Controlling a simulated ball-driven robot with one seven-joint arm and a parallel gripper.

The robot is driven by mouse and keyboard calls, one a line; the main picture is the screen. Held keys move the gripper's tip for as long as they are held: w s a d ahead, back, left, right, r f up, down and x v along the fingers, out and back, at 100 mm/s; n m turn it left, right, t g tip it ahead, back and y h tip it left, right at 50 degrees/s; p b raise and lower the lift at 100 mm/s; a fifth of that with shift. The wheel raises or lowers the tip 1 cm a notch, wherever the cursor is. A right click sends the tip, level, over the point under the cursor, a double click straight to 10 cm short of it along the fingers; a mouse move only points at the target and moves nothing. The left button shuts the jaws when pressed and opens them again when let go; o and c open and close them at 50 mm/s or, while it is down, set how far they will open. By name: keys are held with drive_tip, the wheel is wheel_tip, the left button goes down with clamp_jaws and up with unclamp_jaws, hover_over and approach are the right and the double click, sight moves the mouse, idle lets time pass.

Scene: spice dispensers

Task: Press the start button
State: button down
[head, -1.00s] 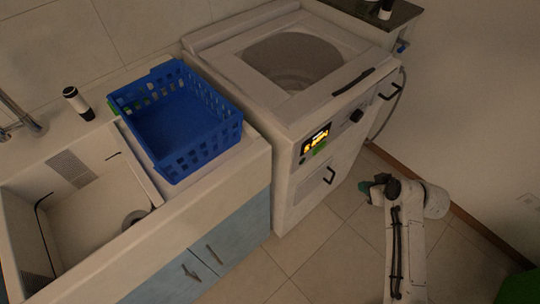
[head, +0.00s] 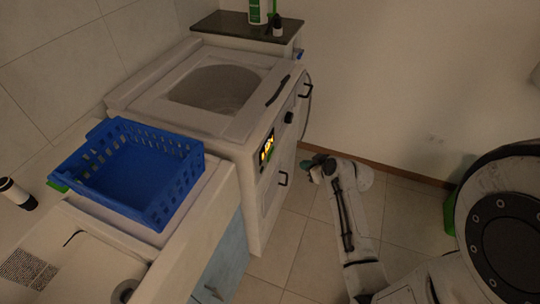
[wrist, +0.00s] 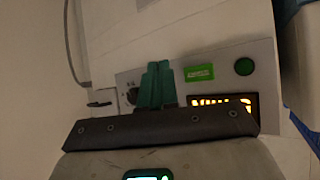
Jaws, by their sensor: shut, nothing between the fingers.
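The white top-loading washing machine (head: 205,118) stands left of my arm in the head view. Its front panel has a lit orange display (head: 267,147), also in the wrist view (wrist: 222,104). My gripper (wrist: 157,77), with green fingers, is shut and empty. It points toward the panel, between knob and label in the picture. In the head view my gripper (head: 312,162) is right of the machine, apart from it.
A blue basket (head: 140,178) sits on the counter left of the machine, by a sink. A dark shelf (head: 245,27) with bottles is behind the machine.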

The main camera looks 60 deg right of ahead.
drive_tip(key=w, duration=0.8)
drive_tip(key=shift+w+a, duration=0.25)
drive_tip(key=shift+a, duration=0.05)
idle(1.8)
drive_tip(key=shift+w, duration=0.4)
drive_tip(key=shift+w, duration=0.4)
idle(0.8)
drive_tip(key=shift+s, duration=0.8)
drive_tip(key=shift+s, duration=0.1)
drive_tip(key=shift+s+d, duration=0.2)
drive_tip(key=shift+s, duration=2.2)
